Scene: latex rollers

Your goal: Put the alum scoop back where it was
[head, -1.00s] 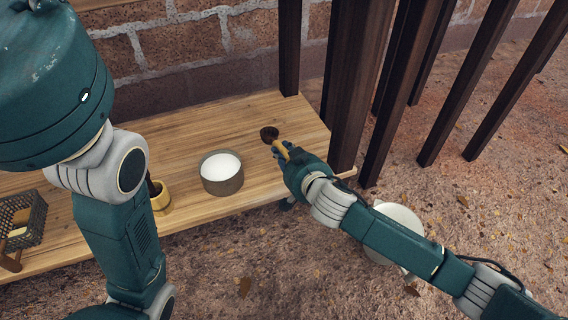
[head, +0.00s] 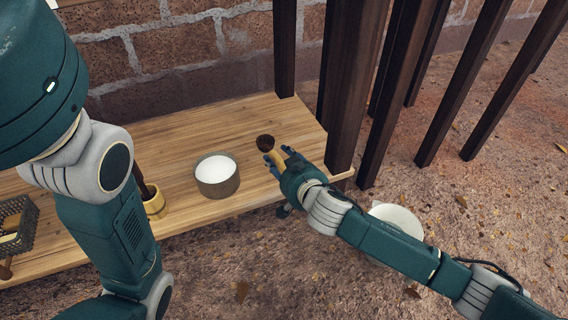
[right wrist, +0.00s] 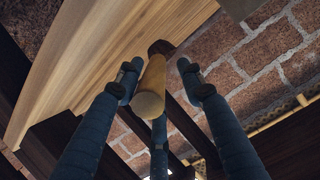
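The alum scoop has a dark brown head (head: 265,142) and a short pale wooden handle. My right gripper (head: 279,158) is around the handle, at the right end of the bench, and the head sticks out beyond the fingers. In the right wrist view the handle (right wrist: 151,90) lies between the fingers of my right gripper (right wrist: 158,85), its round end towards the camera. Whether the head touches the bench is hard to tell. A grey round pot (head: 218,187) with white contents stands left of the scoop. My left arm crosses the left side; its gripper is out of view.
The wooden bench (head: 190,132) runs along a brick wall. A brass-coloured cup (head: 155,205) with a dark stick and a dark basket (head: 22,238) stand further left. Dark posts (head: 350,90) rise at the right end. A white bowl (head: 398,217) sits on the ground, partly behind my arm.

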